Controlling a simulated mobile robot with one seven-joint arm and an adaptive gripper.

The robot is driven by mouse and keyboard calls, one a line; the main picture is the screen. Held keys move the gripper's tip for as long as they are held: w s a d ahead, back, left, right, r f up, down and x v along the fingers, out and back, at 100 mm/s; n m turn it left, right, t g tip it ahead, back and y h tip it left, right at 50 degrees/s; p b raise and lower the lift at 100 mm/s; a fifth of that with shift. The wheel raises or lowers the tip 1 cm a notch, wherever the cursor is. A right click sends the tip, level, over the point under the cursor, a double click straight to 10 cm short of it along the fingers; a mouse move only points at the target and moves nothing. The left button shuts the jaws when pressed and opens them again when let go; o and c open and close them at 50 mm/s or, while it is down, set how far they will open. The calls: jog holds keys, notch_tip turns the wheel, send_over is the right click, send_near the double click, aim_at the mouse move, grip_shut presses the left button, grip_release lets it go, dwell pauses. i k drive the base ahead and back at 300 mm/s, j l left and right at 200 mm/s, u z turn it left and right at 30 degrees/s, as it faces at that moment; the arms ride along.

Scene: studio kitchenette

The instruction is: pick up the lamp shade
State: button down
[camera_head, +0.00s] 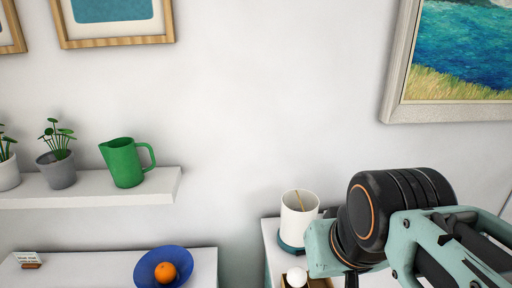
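A white cylindrical shade (299,218), which looks like the lamp shade, stands upright near the bottom centre of the head view. Its top is open and a thin tan rod shows inside. A teal base (287,247) shows at its lower left. My arm's teal and black links fill the lower right, in front of and to the right of the shade, and cover part of its lower right side. My gripper's fingers are not visible, so I cannot see whether they touch anything.
The shade stands on a white surface (270,238), with a white ball (296,277) in front. A blue bowl (150,280) with an orange (165,272) is at left. A wall shelf (100,194) holds a green pitcher (124,163) and potted plants. A framed painting (395,95) hangs above my arm.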

aim_at(293, 224)
jog(key=z, duration=0.15)
jog(key=l+z, duration=0.1)
jog(key=l, duration=0.35)
jog(key=i+l, duration=0.15)
jog(key=l, duration=0.3)
jog(key=i+l+z, duration=0.15)
jog(key=l, duration=0.3)
jog(key=l+z, duration=0.1)
jog(key=l, duration=0.35)
jog(key=j, duration=0.25)
jog(key=i, duration=0.05)
